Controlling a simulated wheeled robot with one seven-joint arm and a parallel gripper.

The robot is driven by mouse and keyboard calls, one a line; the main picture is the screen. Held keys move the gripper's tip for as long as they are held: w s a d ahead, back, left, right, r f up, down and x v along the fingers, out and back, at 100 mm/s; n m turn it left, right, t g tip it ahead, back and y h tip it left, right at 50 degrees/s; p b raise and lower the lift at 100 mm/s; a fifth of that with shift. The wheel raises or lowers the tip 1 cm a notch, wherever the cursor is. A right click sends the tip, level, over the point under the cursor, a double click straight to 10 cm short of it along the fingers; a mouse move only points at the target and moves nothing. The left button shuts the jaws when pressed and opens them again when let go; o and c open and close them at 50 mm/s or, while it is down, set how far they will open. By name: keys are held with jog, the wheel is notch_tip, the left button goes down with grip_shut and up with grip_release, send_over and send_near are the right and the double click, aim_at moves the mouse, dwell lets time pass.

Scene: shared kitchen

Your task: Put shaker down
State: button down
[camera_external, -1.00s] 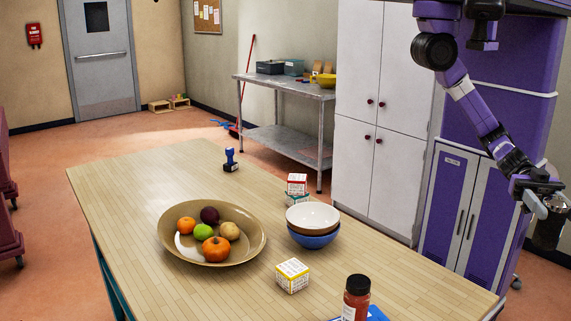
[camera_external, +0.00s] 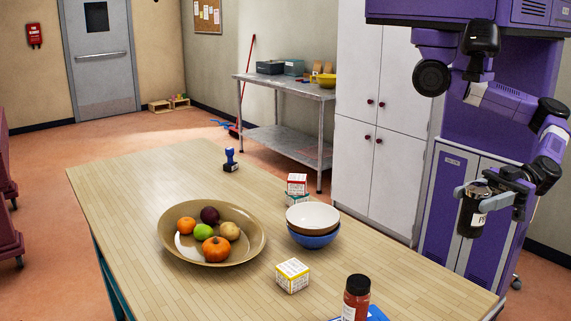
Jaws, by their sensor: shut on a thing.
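My gripper (camera_external: 487,194) is at the right of the external view, beyond the right edge of the table. It is shut on a dark shaker (camera_external: 470,217) with a metal top and a white label. The shaker hangs upright in the air, in front of the purple cabinet. The wooden table (camera_external: 165,180) stands in the middle and foreground, to the left of and apart from the shaker. The shaker's underside and the far side of the grip are hidden.
On the table are a fruit plate (camera_external: 258,250), stacked bowls (camera_external: 313,239), a yellow-white box (camera_external: 292,276), red-white box (camera_external: 297,183), blue stamp (camera_external: 230,160) and red-brown bottle (camera_external: 356,298). The table's right part, near the shaker, is clear.

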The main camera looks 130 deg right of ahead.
jog(key=shift+s+d+r+h, duration=0.1)
jog(key=shift+d+r+h, duration=0.2)
jog(key=shift+d, duration=0.25)
notch_tip(320, 180, down, 20)
jog(key=shift+r+p, duration=0.15)
jog(key=shift+p, duration=0.4)
jog(key=shift+f, duration=0.25)
jog(key=c, duration=0.6)
grip_release()
jog(key=shift+c, duration=0.2)
jog(key=shift+b, duration=0.3)
